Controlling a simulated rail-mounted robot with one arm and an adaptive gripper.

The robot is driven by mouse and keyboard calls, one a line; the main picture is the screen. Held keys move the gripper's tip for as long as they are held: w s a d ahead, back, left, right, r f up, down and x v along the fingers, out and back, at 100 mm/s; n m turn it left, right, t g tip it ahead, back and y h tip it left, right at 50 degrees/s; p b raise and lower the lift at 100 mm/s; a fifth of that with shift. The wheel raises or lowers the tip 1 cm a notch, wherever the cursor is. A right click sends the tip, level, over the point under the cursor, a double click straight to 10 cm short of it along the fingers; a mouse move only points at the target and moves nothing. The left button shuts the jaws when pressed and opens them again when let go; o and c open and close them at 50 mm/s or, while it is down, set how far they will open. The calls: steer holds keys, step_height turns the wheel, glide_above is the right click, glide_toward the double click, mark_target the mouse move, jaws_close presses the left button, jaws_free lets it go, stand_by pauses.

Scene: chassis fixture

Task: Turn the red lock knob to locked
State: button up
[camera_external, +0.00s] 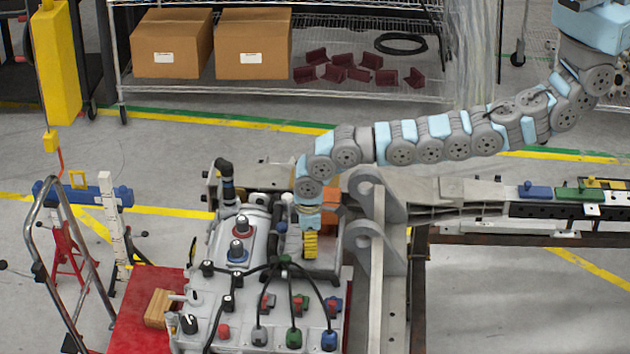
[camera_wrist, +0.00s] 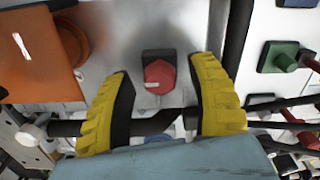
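In the wrist view a red knob (camera_wrist: 159,76) with a small white mark on its face sits on a dark square base on a pale panel. My gripper (camera_wrist: 160,68) has its two yellow fingers spread apart, one to each side of the knob in the picture. A gap shows between the knob and each finger, and whether either touches it cannot be told. In the external view my gripper (camera_external: 310,243) points down over the right part of the grey chassis fixture (camera_external: 210,290). I cannot pick out this knob there; the gripper may hide it.
An orange block (camera_wrist: 38,55) lies left of the fingers in the wrist view. A green connector (camera_wrist: 281,56) and dark cables (camera_wrist: 275,103) are at the right. In the external view a grey upright bracket (camera_external: 377,250) stands close right of my gripper.

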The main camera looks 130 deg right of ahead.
steer(key=shift+r, duration=0.1)
step_height(320, 180, up, 12)
stand_by(0.8)
stand_by(0.4)
